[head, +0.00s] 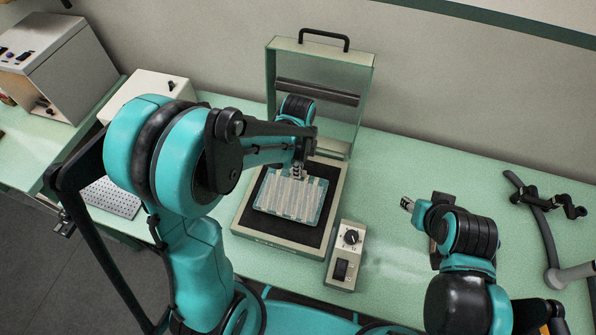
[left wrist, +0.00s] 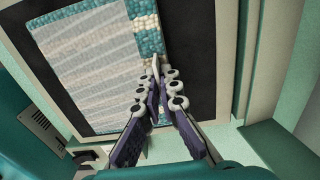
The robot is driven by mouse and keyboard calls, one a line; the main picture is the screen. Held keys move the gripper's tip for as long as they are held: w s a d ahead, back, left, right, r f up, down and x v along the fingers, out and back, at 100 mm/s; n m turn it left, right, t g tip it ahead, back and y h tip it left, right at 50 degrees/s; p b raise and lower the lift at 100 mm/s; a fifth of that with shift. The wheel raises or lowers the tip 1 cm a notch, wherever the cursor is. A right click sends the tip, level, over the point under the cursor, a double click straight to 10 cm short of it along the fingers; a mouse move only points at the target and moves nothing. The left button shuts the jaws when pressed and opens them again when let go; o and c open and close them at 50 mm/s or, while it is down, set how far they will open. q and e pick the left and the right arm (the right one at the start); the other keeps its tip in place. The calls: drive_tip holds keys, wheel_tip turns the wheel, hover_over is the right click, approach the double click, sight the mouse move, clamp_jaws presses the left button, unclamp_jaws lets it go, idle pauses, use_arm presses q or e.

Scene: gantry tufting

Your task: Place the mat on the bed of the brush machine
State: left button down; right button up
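The mat (head: 290,197) is a flat rectangle with pale grey stripes and teal parts. It is over the black bed (head: 246,217) of the brush machine (head: 275,246), within its pale frame and slightly askew; I cannot tell whether all of it touches. The mat fills the upper left of the left wrist view (left wrist: 85,70). My left gripper (head: 298,174) points down at the mat's far edge. Its fingers close together (left wrist: 156,72) at the mat's side edge and look shut on it; their tips are partly hidden. My right gripper (head: 407,204) is apart from the machine, to the right.
The machine's raised lid (head: 320,105) with a black handle stands behind the bed. A control box (head: 346,257) with a knob adjoins the front right. A perforated plate (head: 112,197) lies left. A dark jointed arm (head: 545,215) is at right. The bench between is clear.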

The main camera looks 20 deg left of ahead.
use_arm(q)
drive_tip(key=shift+f, duration=0.3)
drive_tip(key=shift+f, duration=0.2)
drive_tip(key=c, duration=1.7)
unclamp_jaws()
drive_tip(key=shift+r, duration=0.1)
drive_tip(key=shift+r, duration=0.1)
